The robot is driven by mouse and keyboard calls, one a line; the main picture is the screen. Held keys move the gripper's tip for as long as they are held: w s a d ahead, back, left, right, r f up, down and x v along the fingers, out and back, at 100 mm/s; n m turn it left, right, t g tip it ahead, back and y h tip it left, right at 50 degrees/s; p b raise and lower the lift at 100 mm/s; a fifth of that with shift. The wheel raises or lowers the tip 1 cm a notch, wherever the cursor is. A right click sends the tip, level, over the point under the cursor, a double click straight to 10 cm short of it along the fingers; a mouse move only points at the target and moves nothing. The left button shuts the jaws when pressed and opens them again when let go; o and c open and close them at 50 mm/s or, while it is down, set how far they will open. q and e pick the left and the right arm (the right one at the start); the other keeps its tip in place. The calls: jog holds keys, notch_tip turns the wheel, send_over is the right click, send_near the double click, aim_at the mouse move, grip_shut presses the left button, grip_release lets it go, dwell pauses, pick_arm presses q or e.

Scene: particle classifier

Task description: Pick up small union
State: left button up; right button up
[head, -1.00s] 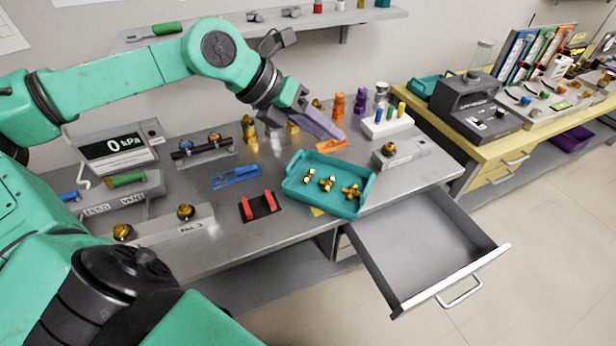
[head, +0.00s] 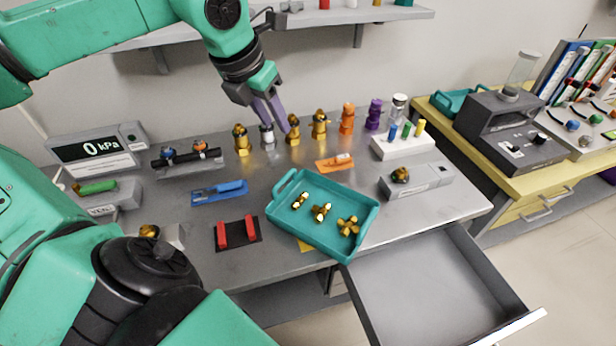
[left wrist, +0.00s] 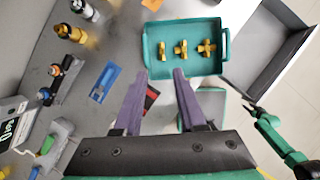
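A teal tray (head: 283,187) on the grey table holds three brass fittings; the tray also shows in the left wrist view (left wrist: 146,55). The leftmost and smallest fitting, seemingly the small union (head: 300,200), lies at the tray's left; it also shows in the left wrist view (left wrist: 162,51). A middle fitting (head: 321,212) and a branched fitting (head: 348,226) lie to its right. My left gripper (head: 279,125) is open and empty, above the back of the table and apart from the tray. Its purple fingers show spread in the left wrist view (left wrist: 159,75).
Upright brass fittings (head: 320,124) and orange and purple parts stand behind the tray. A red-pronged holder (head: 236,233) and blue part (head: 220,192) lie left of it. A grey block (head: 418,181) sits right of it. An open, empty drawer (head: 440,290) projects at front right.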

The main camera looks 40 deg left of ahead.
pick_arm(q)
notch_tip(320, 180, down, 5)
jog(key=b, duration=1.5)
send_near(297, 201)
jog(key=p+x, duration=0.1)
jog(key=x, duration=0.3)
jog(key=shift+f, duration=0.25)
jog(key=x, duration=0.4)
jog(key=shift+w+f, duration=0.2)
jog(key=shift+w, duration=0.05)
grip_shut()
pick_arm(e)
notch_tip(297, 201, down, 15)
jog(key=s, duration=0.2)
